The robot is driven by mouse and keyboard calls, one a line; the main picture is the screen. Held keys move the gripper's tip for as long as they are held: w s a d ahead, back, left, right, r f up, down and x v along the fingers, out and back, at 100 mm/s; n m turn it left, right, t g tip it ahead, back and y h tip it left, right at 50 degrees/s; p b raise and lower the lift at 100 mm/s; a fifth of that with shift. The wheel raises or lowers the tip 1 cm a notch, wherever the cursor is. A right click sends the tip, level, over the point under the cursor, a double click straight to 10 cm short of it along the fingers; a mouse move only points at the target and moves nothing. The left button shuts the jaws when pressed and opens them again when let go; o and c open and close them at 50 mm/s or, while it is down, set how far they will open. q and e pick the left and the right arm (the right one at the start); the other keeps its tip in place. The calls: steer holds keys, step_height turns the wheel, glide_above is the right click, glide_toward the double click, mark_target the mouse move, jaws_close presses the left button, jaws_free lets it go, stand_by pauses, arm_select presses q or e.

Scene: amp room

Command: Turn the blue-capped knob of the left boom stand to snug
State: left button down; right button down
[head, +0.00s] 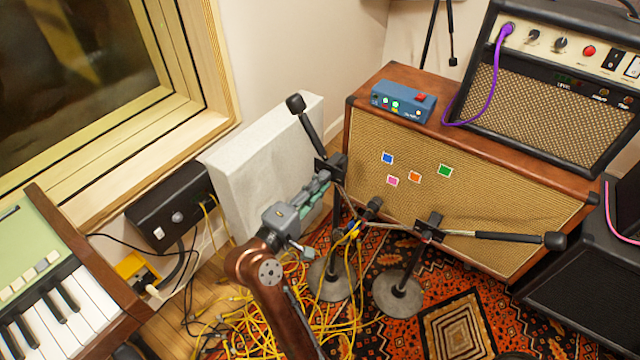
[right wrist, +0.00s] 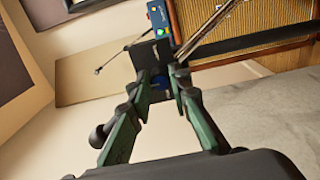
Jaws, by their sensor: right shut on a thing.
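The left boom stand (head: 337,235) stands on a round grey base on the patterned rug, with its black boom tilted up to the left. My right gripper (head: 322,180) reaches up to the black clutch block at the top of its pole. In the right wrist view, my right gripper (right wrist: 172,85) is shut with its green fingers on either side of the blue-capped knob (right wrist: 181,72), at the black block. Only a small piece of blue shows between the fingers; the knob is hidden in the head view. My left gripper is not in view.
A second boom stand (head: 402,285) stands just to the right. A brown speaker cabinet (head: 480,215) is behind both, with a pale panel (head: 262,160) at left. Yellow cables (head: 262,325) lie tangled on the floor. A keyboard (head: 60,300) is at front left.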

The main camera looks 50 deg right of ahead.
steer(key=shift+f, duration=0.1)
steer(key=c, duration=1.8)
jaws_free()
steer(key=shift+o, duration=0.2)
steer(key=s+a, duration=0.1)
steer(key=a, duration=1.1)
steer(key=shift+f, duration=0.15)
